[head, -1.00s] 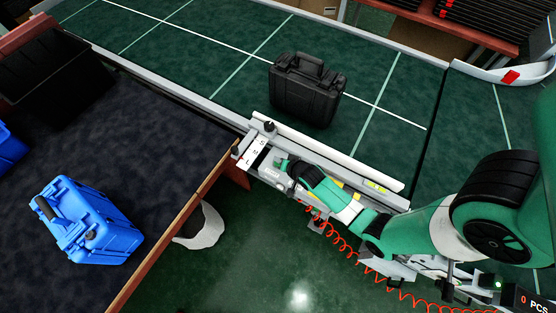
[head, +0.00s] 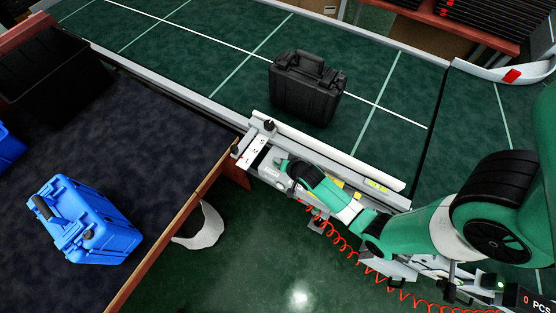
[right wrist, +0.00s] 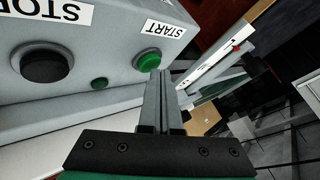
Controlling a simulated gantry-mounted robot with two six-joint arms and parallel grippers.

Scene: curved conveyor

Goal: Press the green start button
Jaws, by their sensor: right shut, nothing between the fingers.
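The green start button (right wrist: 147,60) sits on the side of a grey control box (right wrist: 110,20), below a white START label (right wrist: 164,29) in the right wrist view. My right gripper (right wrist: 161,76) is shut and empty. Its fingertips are at the lower right edge of the button and overlap it in the picture; I cannot tell whether they touch it. In the head view my right gripper (head: 284,166) is beside the conveyor's near rail, and the button cannot be made out there. My left gripper is not in view.
A black button (right wrist: 45,65) under a STOP label is on the same box. A black case (head: 306,92) stands on the green conveyor (head: 210,50). A blue case (head: 85,222) lies on the dark table (head: 150,150) at left. A red coiled hose (head: 345,243) hangs below my right arm.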

